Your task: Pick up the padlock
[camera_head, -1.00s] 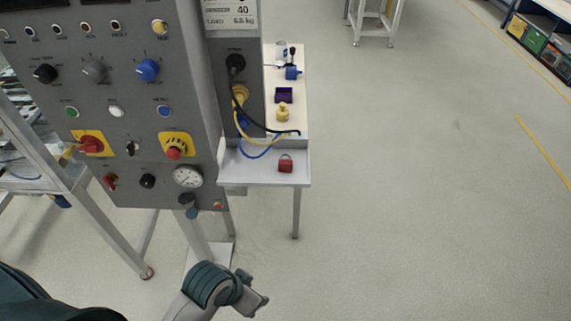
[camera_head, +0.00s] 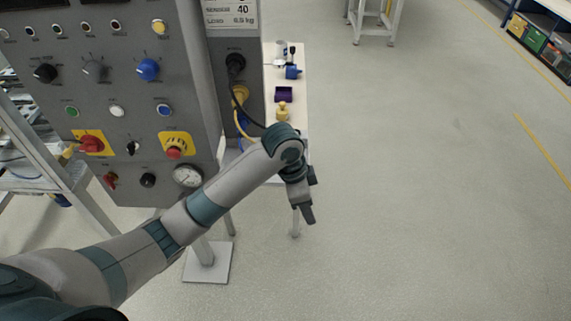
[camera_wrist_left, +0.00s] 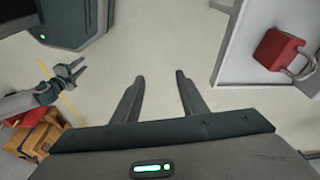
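The red padlock (camera_wrist_left: 277,50) with its grey shackle lies on the light shelf (camera_wrist_left: 238,67) at the upper right of the left wrist view. In the head view my left arm hides the padlock. My left gripper (camera_wrist_left: 160,76) is open and empty, with bare floor between its fingers; the padlock is to the right of them, apart. In the head view the left gripper (camera_head: 307,213) points down, by the shelf's front. My right gripper (camera_wrist_left: 79,70) shows small at the left of the wrist view, its fingers spread and empty.
A grey control panel (camera_head: 125,100) with knobs and a red emergency button stands left of the shelf. Cables hang from the panel.

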